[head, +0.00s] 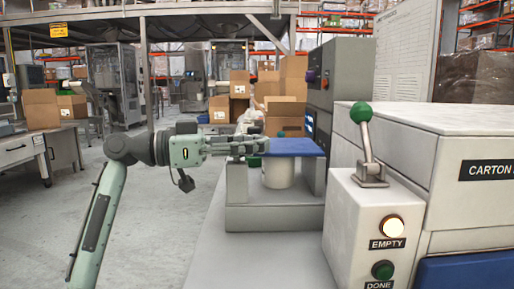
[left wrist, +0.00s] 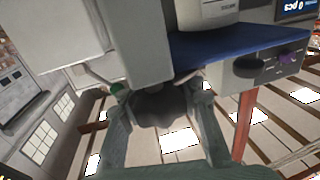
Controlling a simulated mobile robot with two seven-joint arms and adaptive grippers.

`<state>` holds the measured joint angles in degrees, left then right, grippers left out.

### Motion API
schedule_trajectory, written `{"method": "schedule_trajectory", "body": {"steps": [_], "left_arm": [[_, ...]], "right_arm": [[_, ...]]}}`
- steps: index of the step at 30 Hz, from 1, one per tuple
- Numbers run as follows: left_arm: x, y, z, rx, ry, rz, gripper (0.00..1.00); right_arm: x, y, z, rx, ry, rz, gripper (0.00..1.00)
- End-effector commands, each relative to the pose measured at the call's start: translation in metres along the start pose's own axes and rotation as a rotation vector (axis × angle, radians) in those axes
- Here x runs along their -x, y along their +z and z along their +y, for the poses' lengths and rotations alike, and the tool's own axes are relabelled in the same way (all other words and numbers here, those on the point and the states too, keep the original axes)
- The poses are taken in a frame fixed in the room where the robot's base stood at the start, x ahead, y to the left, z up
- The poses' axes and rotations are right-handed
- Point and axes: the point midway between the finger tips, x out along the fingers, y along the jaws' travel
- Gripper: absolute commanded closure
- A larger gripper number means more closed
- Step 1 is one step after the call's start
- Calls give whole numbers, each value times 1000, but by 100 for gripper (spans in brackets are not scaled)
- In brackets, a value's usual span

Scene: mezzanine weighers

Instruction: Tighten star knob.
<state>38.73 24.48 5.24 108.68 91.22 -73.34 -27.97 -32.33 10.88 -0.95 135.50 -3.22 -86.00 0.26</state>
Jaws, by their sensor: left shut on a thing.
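A dark star knob (left wrist: 160,106) shows in the left wrist view, between the two fingers of my left gripper (left wrist: 161,118), which is shut on it. In the head view my left gripper (head: 255,144) reaches in from the left to the near left edge of the blue plate, and the knob is hidden there. The blue plate (head: 302,147) lies above a white cylinder (head: 278,174) on a grey stand (head: 262,218). The blue plate also shows in the left wrist view (left wrist: 225,45). My right gripper is in neither view.
A white control box (head: 352,225) at the right carries a green-balled lever (head: 361,113), a lit EMPTY lamp (head: 390,227) and a green DONE button (head: 383,270). A grey cabinet (head: 345,70) stands behind the plate. Cardboard boxes (head: 284,118) are behind. The grey bench in front is clear.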

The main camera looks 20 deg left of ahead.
Motion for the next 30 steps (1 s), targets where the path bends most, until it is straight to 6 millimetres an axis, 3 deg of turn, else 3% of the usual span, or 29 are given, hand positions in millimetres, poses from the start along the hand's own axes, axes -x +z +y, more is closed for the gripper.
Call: {"method": "schedule_trajectory", "body": {"steps": [9,10,16,25,30], "left_arm": [[0,0,1,0,22,1,100],[0,0,1,0,22,1,70],[0,0,1,0,22,1,46],[2,0,1,0,21,1,46],[18,0,0,0,18,1,46]], "right_arm": [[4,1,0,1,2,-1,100],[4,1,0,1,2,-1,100],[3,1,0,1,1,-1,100],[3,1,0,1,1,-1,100],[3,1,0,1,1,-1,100]]}}
